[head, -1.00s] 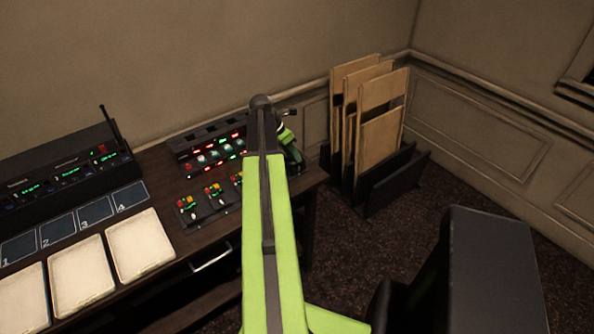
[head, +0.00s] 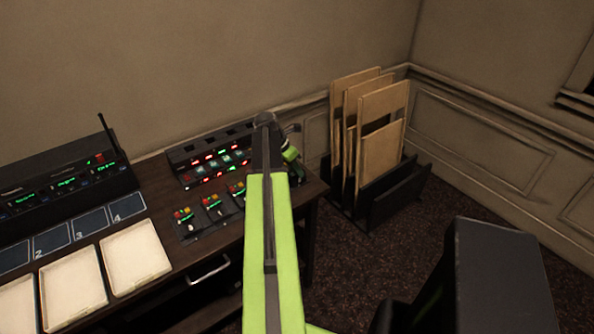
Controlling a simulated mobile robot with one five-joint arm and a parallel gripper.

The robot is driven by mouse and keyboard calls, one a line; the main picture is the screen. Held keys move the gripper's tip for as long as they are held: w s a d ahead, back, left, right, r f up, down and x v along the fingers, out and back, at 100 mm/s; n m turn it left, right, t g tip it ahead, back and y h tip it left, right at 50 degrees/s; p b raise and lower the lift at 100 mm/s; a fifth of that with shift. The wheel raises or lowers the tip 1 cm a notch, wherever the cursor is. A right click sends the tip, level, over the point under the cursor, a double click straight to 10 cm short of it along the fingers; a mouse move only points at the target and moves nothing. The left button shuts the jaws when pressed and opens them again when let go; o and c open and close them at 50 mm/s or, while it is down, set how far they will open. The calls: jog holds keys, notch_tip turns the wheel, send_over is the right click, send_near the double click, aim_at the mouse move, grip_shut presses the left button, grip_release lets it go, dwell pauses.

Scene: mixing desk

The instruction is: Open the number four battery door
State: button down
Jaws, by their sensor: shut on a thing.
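On the desk (head: 165,190) a row of small dark battery packs with coloured lights shows left of my arm: one (head: 185,224) at the left, one (head: 214,208) in the middle, one (head: 236,195) partly behind my green arm. A fourth pack and its battery door are not visible; my arm covers the spot to the right in that row. My gripper (head: 295,168) is at the desk's right end, beyond the arm, small and dark. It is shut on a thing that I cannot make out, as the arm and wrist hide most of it.
A charger rack (head: 207,160) with red and green lights stands behind the packs. A receiver (head: 65,185) with an antenna is at left, with numbered squares (head: 88,220) and pale trays (head: 135,258) before it. Boards stand in a rack (head: 395,192) at right; a dark chair (head: 500,275) is near.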

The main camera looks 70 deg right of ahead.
jog(key=shift+s+a+t+h, duration=0.4)
jog(key=shift+s+a, duration=0.05)
jog(key=shift+s, duration=0.1)
jog(key=shift+s+a+f+m+t+h, duration=0.15)
jog(key=shift+s+f+m+t+h, duration=0.2)
jog(key=shift+t, duration=0.45)
jog(key=shift+w+r, duration=0.1)
jog(key=c, duration=1.5)
grip_release()
jog(key=p+v, duration=1.5)
jog(key=v, duration=0.2)
jog(key=shift+r+p, duration=0.15)
jog(key=shift+p, duration=0.2)
